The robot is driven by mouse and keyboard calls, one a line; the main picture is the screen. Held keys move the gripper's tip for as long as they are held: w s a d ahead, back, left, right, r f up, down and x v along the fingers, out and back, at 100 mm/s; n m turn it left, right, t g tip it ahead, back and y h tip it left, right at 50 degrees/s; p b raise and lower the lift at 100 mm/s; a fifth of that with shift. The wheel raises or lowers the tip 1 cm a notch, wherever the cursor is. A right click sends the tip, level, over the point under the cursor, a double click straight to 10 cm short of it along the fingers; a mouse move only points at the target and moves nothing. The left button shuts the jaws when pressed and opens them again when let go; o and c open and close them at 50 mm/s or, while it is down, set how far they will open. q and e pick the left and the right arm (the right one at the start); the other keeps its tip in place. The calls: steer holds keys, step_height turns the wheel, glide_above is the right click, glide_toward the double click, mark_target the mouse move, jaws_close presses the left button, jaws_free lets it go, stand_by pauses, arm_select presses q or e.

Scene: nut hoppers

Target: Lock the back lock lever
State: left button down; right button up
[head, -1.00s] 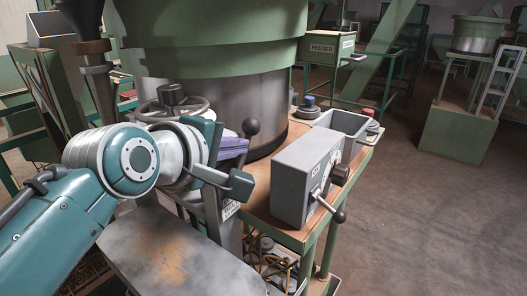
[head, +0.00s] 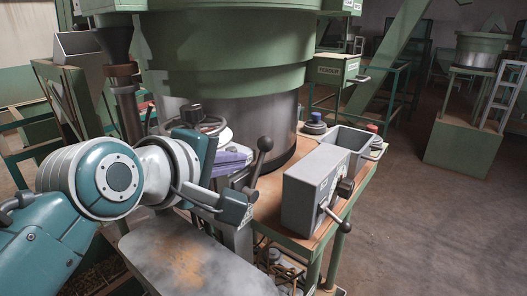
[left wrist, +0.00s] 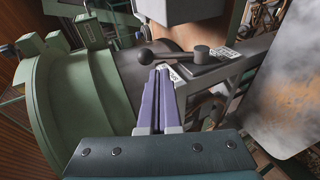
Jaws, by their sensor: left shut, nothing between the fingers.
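A dark lever with a ball knob (head: 265,143) stands up beside the big green bowl, leaning slightly to the right. My left gripper (head: 235,158) has purple fingers, just left of the lever in the head view. In the left wrist view the fingers (left wrist: 160,72) are together, with nothing between them. Whether they touch the lever is unclear. My right gripper is out of view.
A grey box (head: 310,188) with another ball-ended lever (head: 345,227) stands on the bench. Behind it is an open grey bin (head: 350,140). A handwheel (head: 212,126) is behind my left wrist. A grey plate (head: 190,262) lies in front.

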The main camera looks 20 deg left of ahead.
arm_select(q)
steer(key=d+b+v, duration=0.1)
steer(key=v, duration=0.6)
steer(key=shift+a+r, duration=0.25)
steer(key=shift+a, duration=0.25)
steer(key=s+f+m+g+p, duration=0.2)
steer(key=s+m+g+p, duration=0.2)
steer(key=s+m, duration=0.4)
steer(key=s+f+m+g+y+p, duration=0.1)
steer(key=s+m+g+p, duration=0.3)
steer(key=s+m, duration=0.5)
steer(key=s+a+f+g, duration=0.1)
steer(key=s, duration=0.4)
steer(key=shift+f+y, duration=0.3)
steer(key=shift+s, duration=0.1)
